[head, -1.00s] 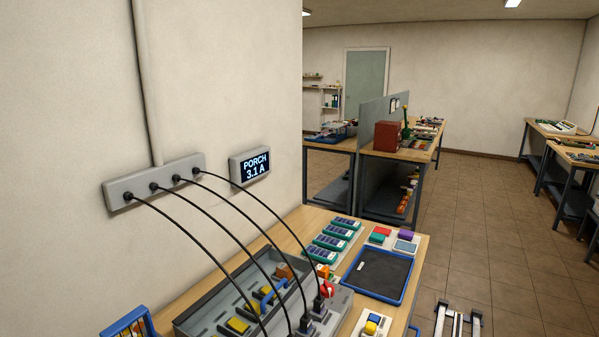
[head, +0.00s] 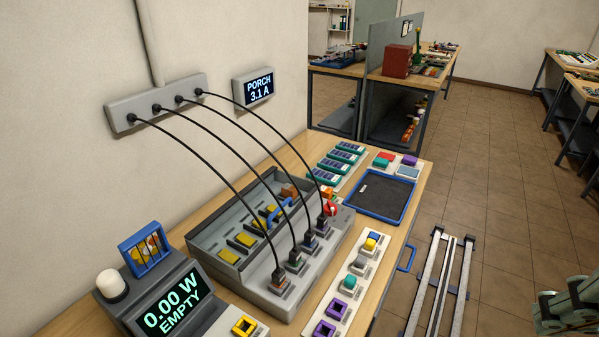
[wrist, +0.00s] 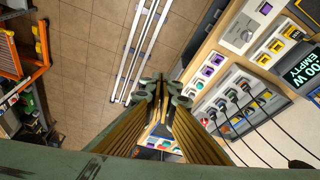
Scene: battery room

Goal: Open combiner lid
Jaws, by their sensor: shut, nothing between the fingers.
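The combiner is a long grey box (head: 330,232) on the wooden bench in the head view. Several black cables plug into its front ledge. Behind the ledge is a recessed bay with yellow blocks (head: 245,239) and an orange block. I cannot tell whether a clear lid covers the bay. In the wrist view the combiner (wrist: 232,95) is at the right. My gripper (wrist: 163,84) is shut and empty, apart from the combiner, pointing between the floor rails and the bench.
Black cables (head: 232,127) arch from a wall strip (head: 155,103) over the combiner. A display reading 0.00 W EMPTY (head: 172,304) stands front left. A blue-rimmed tray (head: 380,219) and a strip of coloured blocks (head: 357,265) lie nearby. Floor rails (head: 440,285) run beside the bench.

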